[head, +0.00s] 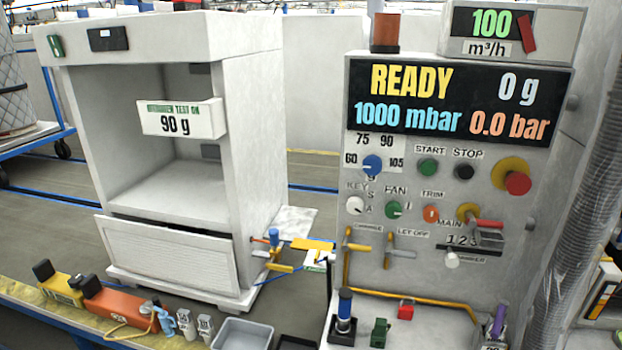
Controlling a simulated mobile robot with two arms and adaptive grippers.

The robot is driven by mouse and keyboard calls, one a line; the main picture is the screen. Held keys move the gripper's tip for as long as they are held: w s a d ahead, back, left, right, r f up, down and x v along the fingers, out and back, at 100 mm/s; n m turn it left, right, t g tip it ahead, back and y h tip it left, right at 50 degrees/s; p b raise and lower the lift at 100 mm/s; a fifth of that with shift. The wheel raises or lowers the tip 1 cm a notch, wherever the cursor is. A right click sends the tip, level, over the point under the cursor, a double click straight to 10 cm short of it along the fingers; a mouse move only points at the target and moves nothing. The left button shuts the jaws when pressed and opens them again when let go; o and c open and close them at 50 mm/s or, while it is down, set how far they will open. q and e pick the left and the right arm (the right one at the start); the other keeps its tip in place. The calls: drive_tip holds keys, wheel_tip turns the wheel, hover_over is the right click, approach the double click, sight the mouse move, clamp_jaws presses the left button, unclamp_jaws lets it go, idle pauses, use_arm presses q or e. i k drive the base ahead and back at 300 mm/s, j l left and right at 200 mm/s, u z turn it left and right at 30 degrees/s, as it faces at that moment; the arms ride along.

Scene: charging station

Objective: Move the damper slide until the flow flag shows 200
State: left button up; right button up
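The flow flag box (545,45) sits on top of the control panel at the upper right. It reads 100 m³/h in green and has a red tilted pointer (527,33). A white knob (452,260), which looks like the damper slide, is low on the right of the panel, beside a small label that appears to read DAMPER. It is below a 1 2 3 scale (462,240), nearest its left end. The exact knob setting is too small to tell. Neither of my grippers is in view, and nothing touches the knob.
The panel display (458,100) reads READY, 0 g, 1000 mbar and 0.0 bar. A red handle (485,224) juts out just above the knob. Yellow levers (357,247) are to its left. A corrugated hose (570,220) runs along the right. A white open cabinet (250,150) stands left.

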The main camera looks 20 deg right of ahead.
sight(452, 260)
drive_tip(key=z, duration=1.4)
